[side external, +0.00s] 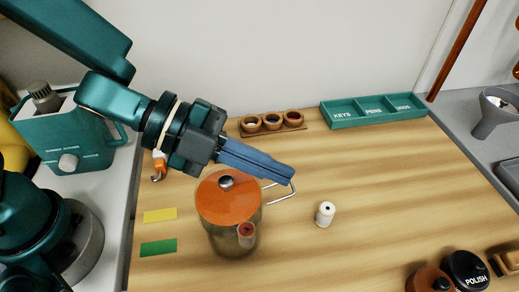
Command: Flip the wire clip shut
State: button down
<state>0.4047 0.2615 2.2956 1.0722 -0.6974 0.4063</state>
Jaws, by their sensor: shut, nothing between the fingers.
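A filter vessel (235,235) with a smoky see-through body stands on the wooden table, its orange lid (228,200) on top with a round metal knob. A thin metal wire clip (284,192) sticks out to the right of the lid, swung away from the vessel. My gripper (290,175) is shut and empty, its blue fingers reaching over the lid's back right and ending beside the upper part of the wire. Part of the wire is hidden behind the fingers. I cannot tell whether the fingertips touch it.
A white spool-like cylinder (325,214) stands right of the vessel. Behind are a rack of small wooden cups (272,122) and a teal tray (373,110) labelled KEYS and PENS. Yellow (160,215) and green (158,247) patches lie left. The table's right middle is clear.

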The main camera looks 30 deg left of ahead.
jog(key=shift+f, duration=0.1)
jog(key=shift+w+d+f, duration=0.1)
jog(key=shift+f, duration=0.2)
jog(key=shift+w+d+f, duration=0.1)
jog(key=shift+f, duration=0.4)
dwell(0.6)
jog(key=shift+w+d+f, duration=0.1)
jog(key=shift+d+f, duration=0.05)
jog(key=shift+f, duration=1.05)
dwell(0.6)
dwell(0.4)
jog(key=r, duration=0.1)
jog(key=s+a+r, duration=0.1)
jog(key=shift+s+a+r, duration=0.15)
jog(key=shift+s+r, duration=0.05)
jog(key=shift+r, duration=0.3)
